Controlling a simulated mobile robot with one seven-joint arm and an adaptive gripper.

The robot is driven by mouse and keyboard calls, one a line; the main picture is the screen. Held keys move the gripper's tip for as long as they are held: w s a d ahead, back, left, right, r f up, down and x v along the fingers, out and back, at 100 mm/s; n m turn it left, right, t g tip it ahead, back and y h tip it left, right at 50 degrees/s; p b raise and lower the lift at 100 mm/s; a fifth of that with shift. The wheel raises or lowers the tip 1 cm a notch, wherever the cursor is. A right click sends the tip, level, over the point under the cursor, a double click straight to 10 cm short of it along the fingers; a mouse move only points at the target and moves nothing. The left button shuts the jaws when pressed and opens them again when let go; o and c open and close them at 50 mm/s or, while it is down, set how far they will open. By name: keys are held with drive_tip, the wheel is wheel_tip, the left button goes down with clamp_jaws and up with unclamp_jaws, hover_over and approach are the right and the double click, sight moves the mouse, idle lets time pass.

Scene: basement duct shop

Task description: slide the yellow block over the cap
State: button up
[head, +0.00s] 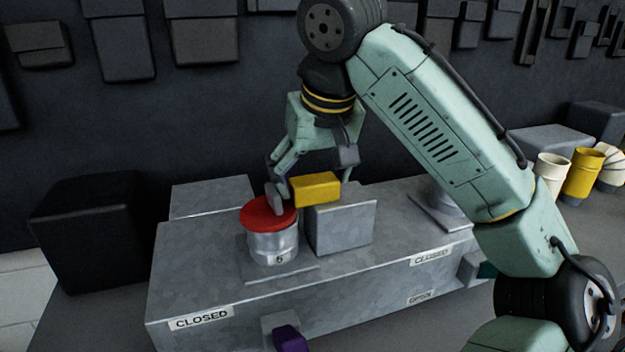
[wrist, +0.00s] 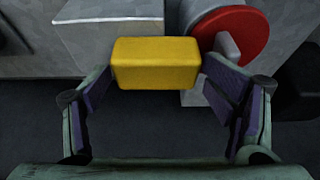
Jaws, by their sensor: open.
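The yellow block (head: 315,187) is a small rounded bar at the top of an upright grey metal block (head: 341,228); whether it rests on it is hard to tell. The red cap (head: 262,217) is a round disc on a short metal cylinder marked 5, just left of the yellow block. My gripper (head: 309,176) is open, with one finger on each side of the yellow block; one fingertip overlaps the cap in the picture. In the wrist view the yellow block (wrist: 156,63) lies between the spread fingers, with the red cap (wrist: 240,36) behind the right finger.
The long metal duct box (head: 200,280) carries two CLOSED labels, and a purple-ended lever (head: 290,338) projects from its front. A black cube (head: 90,232) stands at left. Cream and yellow cups (head: 582,174) stand at far right. The dark wall (head: 200,110) holds several boxes.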

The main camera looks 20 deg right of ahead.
drive_tip(key=v, duration=0.7)
drive_tip(key=shift+s+f, duration=0.1)
drive_tip(key=shift+s, duration=0.05)
